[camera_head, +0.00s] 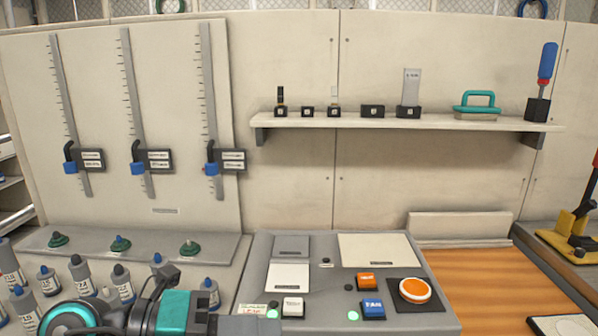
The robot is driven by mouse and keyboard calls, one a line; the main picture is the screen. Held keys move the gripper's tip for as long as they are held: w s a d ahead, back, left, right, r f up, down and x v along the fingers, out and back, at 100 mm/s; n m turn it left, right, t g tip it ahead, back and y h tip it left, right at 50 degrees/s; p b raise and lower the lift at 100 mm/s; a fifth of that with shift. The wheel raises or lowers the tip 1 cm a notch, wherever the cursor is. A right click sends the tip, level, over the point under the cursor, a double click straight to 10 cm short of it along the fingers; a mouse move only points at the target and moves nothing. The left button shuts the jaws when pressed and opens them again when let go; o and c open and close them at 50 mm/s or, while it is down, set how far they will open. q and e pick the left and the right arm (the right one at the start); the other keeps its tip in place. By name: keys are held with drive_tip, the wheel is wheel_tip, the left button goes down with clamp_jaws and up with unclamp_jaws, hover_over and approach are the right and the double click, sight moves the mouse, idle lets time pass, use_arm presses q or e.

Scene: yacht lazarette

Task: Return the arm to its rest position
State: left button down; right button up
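My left arm (172,312), dark with teal bands, comes in low from the left and lies across the bottom edge of the picture. Its grey end, my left gripper (255,326), is at the front left edge of the control panel (330,275). Its fingers cannot be made out, and I see nothing held. It appears just in front of the white button (292,307); whether it touches the panel is unclear. My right arm and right gripper are not in view.
Several grey bottles (82,275) crowd around my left arm. The panel has an orange round button (414,290), an orange key (366,281) and a blue key (372,308). A shelf (400,121) holds small items behind. The wooden surface (480,285) at right is mostly clear.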

use_arm(q)
drive_tip(key=w+a+f+n+t+y, duration=0.2)
drive_tip(key=a+f+n+t+y, duration=0.15)
drive_tip(key=n+t, duration=0.65)
drive_tip(key=w+a+f+n+t+y, duration=0.25)
drive_tip(key=a+f+n+t, duration=0.2)
drive_tip(key=n, duration=0.85)
drive_tip(key=s+a+f+n+g+y, duration=0.2)
drive_tip(key=s+f+n, duration=0.3)
drive_tip(key=f, duration=0.7)
drive_tip(key=s+a+f+n+g+y, duration=0.3)
drive_tip(key=s+f+n+g+y, duration=0.1)
drive_tip(key=f, duration=0.7)
drive_tip(key=shift+s+f+n+g+y, duration=0.35)
drive_tip(key=shift+s+n+y, duration=0.45)
drive_tip(key=shift+s+n, duration=0.15)
drive_tip(key=shift+w+r, duration=0.1)
